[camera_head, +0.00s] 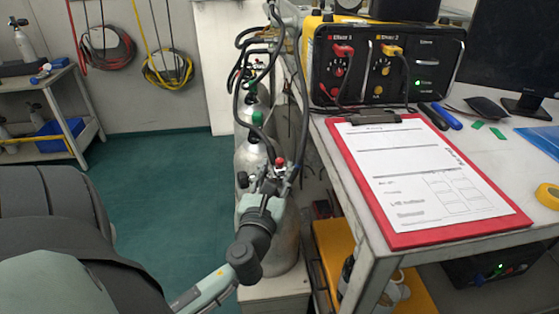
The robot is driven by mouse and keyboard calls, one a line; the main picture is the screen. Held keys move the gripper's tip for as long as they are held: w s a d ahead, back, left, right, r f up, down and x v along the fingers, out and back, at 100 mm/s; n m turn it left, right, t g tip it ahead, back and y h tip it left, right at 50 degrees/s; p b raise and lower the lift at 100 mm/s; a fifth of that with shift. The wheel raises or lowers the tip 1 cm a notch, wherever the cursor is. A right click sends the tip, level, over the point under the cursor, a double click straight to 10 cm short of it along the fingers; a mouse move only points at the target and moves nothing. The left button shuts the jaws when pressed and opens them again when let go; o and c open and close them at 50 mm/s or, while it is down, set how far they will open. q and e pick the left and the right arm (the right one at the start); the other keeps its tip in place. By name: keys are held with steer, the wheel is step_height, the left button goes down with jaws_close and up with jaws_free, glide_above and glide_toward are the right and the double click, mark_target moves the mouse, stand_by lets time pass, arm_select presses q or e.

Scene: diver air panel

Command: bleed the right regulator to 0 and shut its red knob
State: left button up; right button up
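Silver gas cylinders (248,160) stand in a row left of the bench. A red knob (279,162) shows at the top of the nearest cylinder, and a green knob (257,118) shows just behind it. My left gripper (273,178) is at the nearest cylinder's valve, right by the red knob. Its fingers blend with the valve fittings, so I cannot tell whether they touch the knob or how far they are open. The regulator bodies and gauges are largely hidden among hoses and fittings. My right gripper is not in view.
A yellow-and-black panel box (384,62) with red and yellow dials stands on the bench (345,190). A red clipboard (420,238) lies near the bench edge, close to the cylinders. Black hoses (303,90) hang beside the cylinders. The green floor (150,190) to the left is clear.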

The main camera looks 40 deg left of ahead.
mark_target(280, 163)
arm_select(q)
steer(key=shift+x, duration=1.4)
jaws_close()
